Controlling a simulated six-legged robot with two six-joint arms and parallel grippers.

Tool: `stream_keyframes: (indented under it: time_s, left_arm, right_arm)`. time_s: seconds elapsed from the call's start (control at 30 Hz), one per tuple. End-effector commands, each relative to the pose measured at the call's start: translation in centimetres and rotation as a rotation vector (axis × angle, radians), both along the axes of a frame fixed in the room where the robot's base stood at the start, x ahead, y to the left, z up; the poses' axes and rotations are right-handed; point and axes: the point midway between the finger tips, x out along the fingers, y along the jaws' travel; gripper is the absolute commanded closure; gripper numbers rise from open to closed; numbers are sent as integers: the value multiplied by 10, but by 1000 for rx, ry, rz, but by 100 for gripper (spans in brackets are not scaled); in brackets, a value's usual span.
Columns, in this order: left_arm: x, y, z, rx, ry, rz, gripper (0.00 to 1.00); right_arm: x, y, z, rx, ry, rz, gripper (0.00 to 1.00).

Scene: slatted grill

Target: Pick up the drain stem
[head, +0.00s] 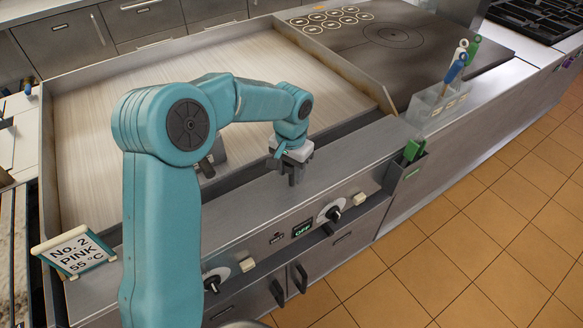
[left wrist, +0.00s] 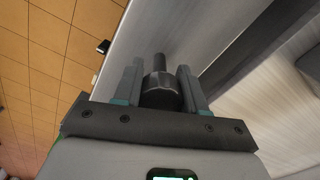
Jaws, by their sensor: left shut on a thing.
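My left gripper (head: 293,172) is above the steel front ledge of the grill, pointing down. In the left wrist view its fingers (left wrist: 159,82) are closed around a dark grey round piece with a thinner post, which I take to be the drain stem (left wrist: 160,62). In the head view the stem is too small and too covered by the gripper to make out clearly. I cannot tell whether its lower end touches the ledge. My right gripper is in neither view.
The pale slatted grill bed (head: 90,110) lies behind my left arm. A sign reading "No. 2 PINK 55 °C" (head: 73,253) stands at left. A clear holder with coloured-handled tools (head: 440,100) and a green-handled item (head: 413,150) are at right. Knobs (head: 333,213) line the front.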

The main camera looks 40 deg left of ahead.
Motion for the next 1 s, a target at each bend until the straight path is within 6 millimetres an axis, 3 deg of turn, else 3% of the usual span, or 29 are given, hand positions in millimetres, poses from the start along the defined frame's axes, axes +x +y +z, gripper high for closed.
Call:
stream_keyframes:
  time_s: [0.23, 0.37, 0.47, 0.8, 1.0]
  left_arm:
    - [0, 0, 6, 1, -1, 0, 96]
    - [1, 0, 22, 1, -4, 0, 96]
    - [1, 0, 44, 1, -6, 0, 96]
    - [1, 0, 148, 0, -6, 1, 96]
    - [1, 0, 187, 0, -2, 0, 96]
  right_arm:
    - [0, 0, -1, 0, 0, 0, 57]
    - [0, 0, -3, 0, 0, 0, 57]
    - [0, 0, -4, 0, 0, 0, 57]
    - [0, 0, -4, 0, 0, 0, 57]
    - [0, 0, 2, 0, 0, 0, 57]
